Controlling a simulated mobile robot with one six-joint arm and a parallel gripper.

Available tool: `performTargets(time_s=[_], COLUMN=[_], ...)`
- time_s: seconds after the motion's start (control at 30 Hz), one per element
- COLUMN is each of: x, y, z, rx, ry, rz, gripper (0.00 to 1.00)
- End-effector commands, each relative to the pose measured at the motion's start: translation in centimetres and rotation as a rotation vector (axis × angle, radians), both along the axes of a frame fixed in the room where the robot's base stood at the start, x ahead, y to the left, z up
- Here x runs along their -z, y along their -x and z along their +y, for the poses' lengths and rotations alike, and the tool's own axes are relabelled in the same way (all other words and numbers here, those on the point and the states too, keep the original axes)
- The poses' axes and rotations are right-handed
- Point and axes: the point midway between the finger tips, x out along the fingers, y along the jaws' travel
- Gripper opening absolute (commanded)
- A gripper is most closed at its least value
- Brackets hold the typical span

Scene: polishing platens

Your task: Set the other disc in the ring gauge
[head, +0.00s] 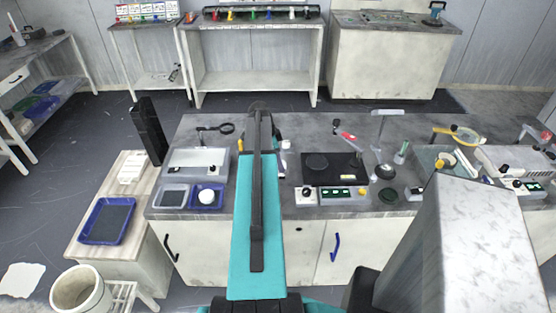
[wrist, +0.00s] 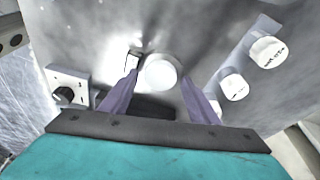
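My gripper (wrist: 158,88) is open in the wrist view, its two purple fingers apart. A pale round thing (wrist: 161,72) shows between and just beyond the fingertips; I cannot tell if it is a disc or the top of something taller, or whether the fingers touch it. In the head view my arm hides the gripper and the bench under it. A dark disc (head: 317,163) lies on the black plate (head: 344,175) right of my arm. I cannot pick out the ring gauge for certain.
In the wrist view a box with a knob (wrist: 66,92) is at left and several white labelled cylinders (wrist: 268,50) are at right. In the head view a blue tray (head: 207,207) holds a white ball, and a control box (head: 343,196) stands at the bench front.

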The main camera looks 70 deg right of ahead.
Motion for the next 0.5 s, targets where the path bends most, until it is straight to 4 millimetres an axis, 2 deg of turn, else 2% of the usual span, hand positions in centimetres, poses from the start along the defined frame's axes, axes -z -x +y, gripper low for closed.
performTargets(time_s=[0.5], x=[-0.39], y=[-0.13], z=[0.07], rx=[0.000], ry=[0.000], rz=[0.000], gripper=[0.63])
